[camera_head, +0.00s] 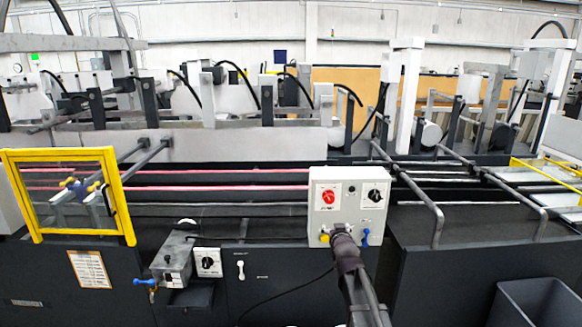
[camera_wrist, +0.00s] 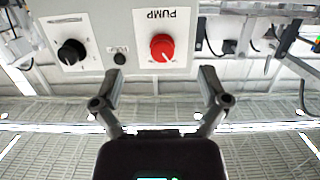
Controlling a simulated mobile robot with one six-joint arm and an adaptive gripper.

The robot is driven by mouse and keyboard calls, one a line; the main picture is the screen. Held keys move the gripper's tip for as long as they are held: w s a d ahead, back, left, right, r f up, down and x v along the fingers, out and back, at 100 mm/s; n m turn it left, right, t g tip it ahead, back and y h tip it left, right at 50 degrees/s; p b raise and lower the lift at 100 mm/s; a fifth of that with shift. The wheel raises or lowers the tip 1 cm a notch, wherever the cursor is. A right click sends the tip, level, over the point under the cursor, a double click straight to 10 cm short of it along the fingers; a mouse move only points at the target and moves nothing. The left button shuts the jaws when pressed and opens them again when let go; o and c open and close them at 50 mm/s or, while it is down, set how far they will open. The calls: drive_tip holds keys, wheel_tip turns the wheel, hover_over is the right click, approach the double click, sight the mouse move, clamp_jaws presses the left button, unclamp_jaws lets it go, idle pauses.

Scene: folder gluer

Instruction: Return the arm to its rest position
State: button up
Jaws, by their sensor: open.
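My arm reaches up from the bottom of the head view to a grey control box (camera_head: 348,215) on the machine. My gripper (camera_head: 340,235) is at the box's lower edge there, small and partly hidden by the arm. In the wrist view my gripper (camera_wrist: 160,76) is open, its two fingers wide apart with nothing between them. Beyond the fingers, upside down, is the box face with a red knob (camera_wrist: 163,47) labelled PUMP and a black knob (camera_wrist: 72,52). The gap between fingertips and box cannot be told.
The long folder gluer fills the head view. A yellow-framed guard (camera_head: 128,215) stands at left. A small grey box (camera_head: 172,255) with a blue-handled valve (camera_head: 143,282) juts out left of my arm. A dark bin (camera_head: 540,300) stands at lower right. Metal bars (camera_head: 438,225) project at right.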

drive_tip(key=s+f+g, duration=0.8)
drive_tip(key=s+f, duration=0.4)
drive_tip(key=s, duration=0.2)
drive_tip(key=s+f+g, duration=0.3)
drive_tip(key=s+g, duration=0.5)
drive_tip(key=s, duration=0.9)
drive_tip(key=shift+s+f, duration=0.2)
drive_tip(key=shift+s, duration=0.15)
